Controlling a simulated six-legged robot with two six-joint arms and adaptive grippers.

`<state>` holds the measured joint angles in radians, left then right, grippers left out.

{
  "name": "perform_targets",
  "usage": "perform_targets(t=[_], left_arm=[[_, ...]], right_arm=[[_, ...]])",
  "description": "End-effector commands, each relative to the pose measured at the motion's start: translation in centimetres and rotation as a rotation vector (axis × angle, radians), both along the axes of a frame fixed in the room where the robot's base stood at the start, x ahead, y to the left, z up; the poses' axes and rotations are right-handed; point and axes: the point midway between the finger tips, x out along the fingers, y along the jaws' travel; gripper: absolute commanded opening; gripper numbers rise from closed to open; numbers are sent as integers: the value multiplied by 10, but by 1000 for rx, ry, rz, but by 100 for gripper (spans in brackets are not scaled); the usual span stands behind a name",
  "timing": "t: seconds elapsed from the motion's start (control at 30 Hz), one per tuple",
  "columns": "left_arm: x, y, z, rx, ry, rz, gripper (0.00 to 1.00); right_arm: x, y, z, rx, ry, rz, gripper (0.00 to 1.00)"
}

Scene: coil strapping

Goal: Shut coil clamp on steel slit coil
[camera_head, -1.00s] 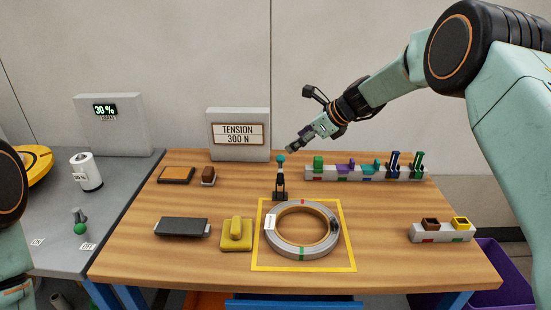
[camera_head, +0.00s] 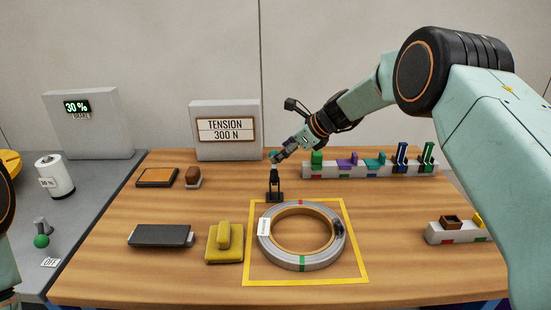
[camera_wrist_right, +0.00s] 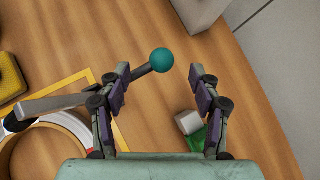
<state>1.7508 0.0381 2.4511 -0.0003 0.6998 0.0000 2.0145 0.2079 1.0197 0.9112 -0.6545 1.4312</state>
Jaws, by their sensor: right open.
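The steel slit coil (camera_head: 283,256) lies flat inside a yellow square outline on the wooden table; part of it also shows in the right wrist view (camera_wrist_right: 72,124). The coil clamp (camera_head: 275,187) stands at the coil's back edge, its black lever upright with a teal ball knob (camera_wrist_right: 161,60) on top. My right gripper (camera_head: 279,156) is at the knob. In the right wrist view my right gripper (camera_wrist_right: 166,82) is open, with the knob between and slightly beyond its fingers, nearer the left one. I cannot tell whether it touches. My left gripper is out of view.
A rack (camera_head: 328,172) of coloured pieces stands at the back right, and a smaller block (camera_head: 462,234) at the right. A tension display (camera_head: 226,130) is behind the clamp. A yellow sponge-like block (camera_head: 225,245) and a dark device (camera_head: 160,236) lie left of the coil.

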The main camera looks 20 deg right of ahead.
Motion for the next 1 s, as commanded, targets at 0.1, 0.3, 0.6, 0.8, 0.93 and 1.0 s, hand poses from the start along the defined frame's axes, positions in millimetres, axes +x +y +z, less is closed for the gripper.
perform_targets(t=[0.1, 0.3, 0.6, 0.8, 0.93, 1.0], left_arm=[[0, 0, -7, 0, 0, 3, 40], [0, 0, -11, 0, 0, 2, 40], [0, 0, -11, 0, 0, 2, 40], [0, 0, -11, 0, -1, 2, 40], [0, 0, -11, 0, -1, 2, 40], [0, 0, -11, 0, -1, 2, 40]], right_arm=[[9, 10, -14, -1, 0, 5, 63], [19, 17, -24, -1, -2, 3, 63], [24, 20, -26, 0, 0, 3, 63], [25, 19, -26, 0, 0, 3, 55], [25, 19, -26, 0, 0, 3, 44], [25, 19, -26, 0, -1, 2, 38]])
